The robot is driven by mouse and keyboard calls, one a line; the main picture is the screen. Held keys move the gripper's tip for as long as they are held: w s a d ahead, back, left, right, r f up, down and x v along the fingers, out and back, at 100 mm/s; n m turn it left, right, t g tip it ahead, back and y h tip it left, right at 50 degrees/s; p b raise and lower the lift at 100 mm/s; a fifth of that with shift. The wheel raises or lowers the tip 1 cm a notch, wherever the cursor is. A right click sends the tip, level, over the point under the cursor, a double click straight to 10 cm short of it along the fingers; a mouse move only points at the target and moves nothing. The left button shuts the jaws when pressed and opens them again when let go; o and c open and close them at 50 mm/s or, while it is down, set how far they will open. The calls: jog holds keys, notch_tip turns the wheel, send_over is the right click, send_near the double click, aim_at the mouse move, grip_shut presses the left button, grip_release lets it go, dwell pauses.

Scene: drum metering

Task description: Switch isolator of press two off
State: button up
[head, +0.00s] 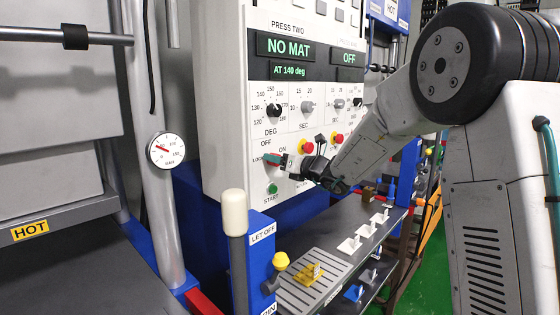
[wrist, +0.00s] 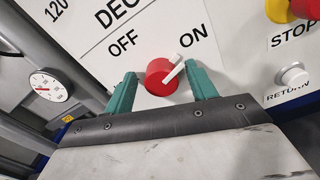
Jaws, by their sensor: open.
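The isolator, a red round knob (wrist: 158,85) with a white pointer bar, is on the white panel marked PRESS TWO (head: 228,110). In the wrist view its bar tilts up and right, toward the word ON and away from OFF. My gripper (wrist: 160,79) is open, with one teal finger on each side of the knob. The right finger is near the bar's side; I cannot tell whether either finger touches. In the head view my gripper (head: 277,160) is at the panel and largely hides the knob.
A red stop button on yellow (head: 307,146) is close right of my gripper. A green start button (head: 272,188) is below. Dials (head: 273,110) and lit displays (head: 285,46) are above.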

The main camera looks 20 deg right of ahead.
jog(key=c, duration=1)
jog(key=shift+s+a+f+n, duration=0.1)
jog(key=shift+f+n, duration=0.05)
jog(key=shift+n, duration=4.3)
jog(key=shift+s+a+f+n, duration=0.1)
jog(key=shift+n, duration=4.35)
jog(key=o, duration=1)
